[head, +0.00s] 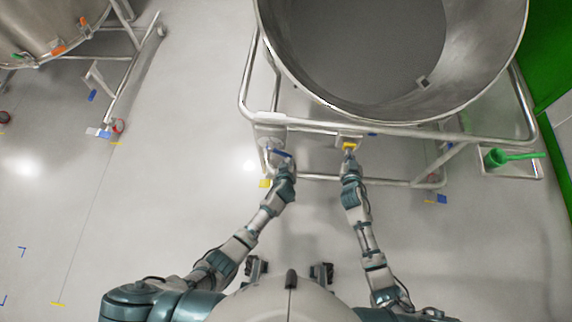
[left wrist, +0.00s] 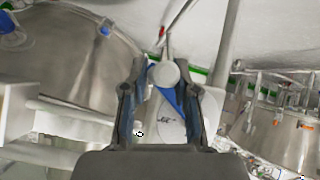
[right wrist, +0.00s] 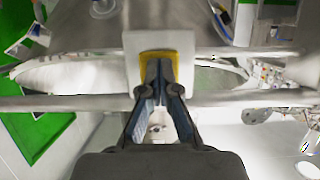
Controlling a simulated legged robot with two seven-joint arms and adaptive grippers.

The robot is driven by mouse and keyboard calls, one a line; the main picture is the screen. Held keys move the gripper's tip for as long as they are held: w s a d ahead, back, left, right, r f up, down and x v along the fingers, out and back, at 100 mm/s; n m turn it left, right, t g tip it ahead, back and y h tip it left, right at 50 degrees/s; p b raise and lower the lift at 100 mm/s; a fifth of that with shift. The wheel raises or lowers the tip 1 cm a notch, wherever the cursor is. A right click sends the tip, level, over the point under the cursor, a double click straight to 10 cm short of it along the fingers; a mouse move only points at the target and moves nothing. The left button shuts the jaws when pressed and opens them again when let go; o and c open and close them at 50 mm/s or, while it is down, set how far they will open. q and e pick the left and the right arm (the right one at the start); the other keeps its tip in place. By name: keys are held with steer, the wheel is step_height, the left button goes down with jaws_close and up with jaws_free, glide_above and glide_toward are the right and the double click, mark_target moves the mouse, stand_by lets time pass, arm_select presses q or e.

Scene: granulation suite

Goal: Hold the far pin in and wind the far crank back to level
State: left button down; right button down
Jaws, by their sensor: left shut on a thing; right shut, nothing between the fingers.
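The blue crank (head: 280,153) is on the left side of the vessel frame's front. My left gripper (head: 281,163) is shut on the crank's handle. In the left wrist view, a pale round knob (left wrist: 168,74) with the blue crank arm (left wrist: 172,97) beside it sits between the fingers. I cannot tell whether the crank is level. My right gripper (head: 348,154) is shut and empty, its fingertips (right wrist: 158,62) against the yellow face (right wrist: 181,64) of a white block (right wrist: 132,43) on the frame. The pin is hidden behind these fingertips.
A large open steel vessel (head: 470,65) stands in a tubular frame (head: 400,183) ahead of me. A second vessel (head: 40,25) is at the upper left. A green scoop-like item (head: 512,157) lies on a tray at the right.

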arm_select(q)
steer(key=shift+d, duration=0.15)
arm_select(e)
steer(key=shift+r, duration=0.15)
arm_select(q)
steer(key=shift+d+r, duration=0.15)
steer(key=shift+r, duration=0.05)
arm_select(e)
steer(key=shift+w, duration=0.1)
stand_by(0.3)
arm_select(q)
steer(key=shift+r, duration=0.15)
steer(key=shift+d+r, duration=0.3)
steer(key=shift+r, duration=0.25)
stand_by(1.1)
arm_select(e)
steer(key=s, duration=0.8)
steer(key=shift+s, duration=0.1)
stand_by(0.5)
arm_select(q)
steer(key=c, duration=0.8)
jaws_free()
steer(key=shift+w, duration=0.1)
arm_select(e)
steer(key=shift+d, duration=0.15)
